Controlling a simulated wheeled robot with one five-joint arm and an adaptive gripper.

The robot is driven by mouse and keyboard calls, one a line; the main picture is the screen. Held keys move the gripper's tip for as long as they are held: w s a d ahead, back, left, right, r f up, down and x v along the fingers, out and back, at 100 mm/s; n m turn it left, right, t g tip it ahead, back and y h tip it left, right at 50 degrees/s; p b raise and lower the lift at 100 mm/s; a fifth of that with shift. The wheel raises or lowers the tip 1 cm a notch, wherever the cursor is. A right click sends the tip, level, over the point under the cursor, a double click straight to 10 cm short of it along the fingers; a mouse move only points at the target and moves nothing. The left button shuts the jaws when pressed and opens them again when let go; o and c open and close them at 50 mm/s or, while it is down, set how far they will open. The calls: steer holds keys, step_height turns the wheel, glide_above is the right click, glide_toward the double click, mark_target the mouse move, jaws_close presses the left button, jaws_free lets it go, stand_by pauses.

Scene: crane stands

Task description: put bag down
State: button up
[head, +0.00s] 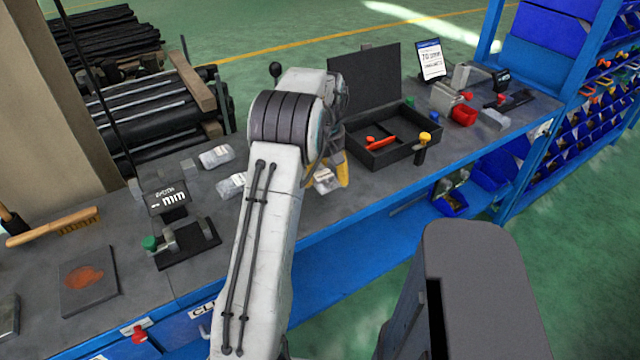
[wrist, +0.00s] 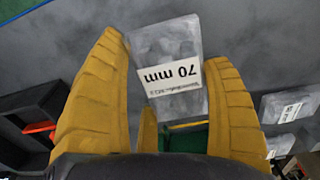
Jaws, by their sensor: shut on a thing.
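My gripper (wrist: 164,50) has its yellow fingers on both sides of a clear bag (wrist: 165,75) with a white "70 mm" label, upside down in the wrist view. It is shut on this bag. In the head view the bag (head: 324,182) shows beside the yellow finger (head: 343,172), close over the grey bench top (head: 375,190) near its front edge. I cannot tell whether the bag touches the bench. My arm hides part of the gripper. A card reading "70" (head: 431,60) stands at the back right.
Two similar bags lie left of my arm, one farther back (head: 217,156) and one nearer (head: 232,185). An open black case (head: 390,150) stands right of the gripper.

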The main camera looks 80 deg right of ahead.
steer(key=shift+w+f, duration=0.35)
steer(key=shift+w, duration=0.3)
step_height(320, 180, down, 3)
steer(key=p, duration=0.3)
steer(key=shift+f+p, duration=0.15)
steer(key=shift+p, duration=0.2)
steer(key=shift+f, duration=0.35)
steer(key=shift+f, duration=0.1)
steer(key=shift+f, duration=0.15)
steer(key=o, duration=1.3)
steer(key=shift+c, duration=0.2)
steer(key=shift+r, duration=0.2)
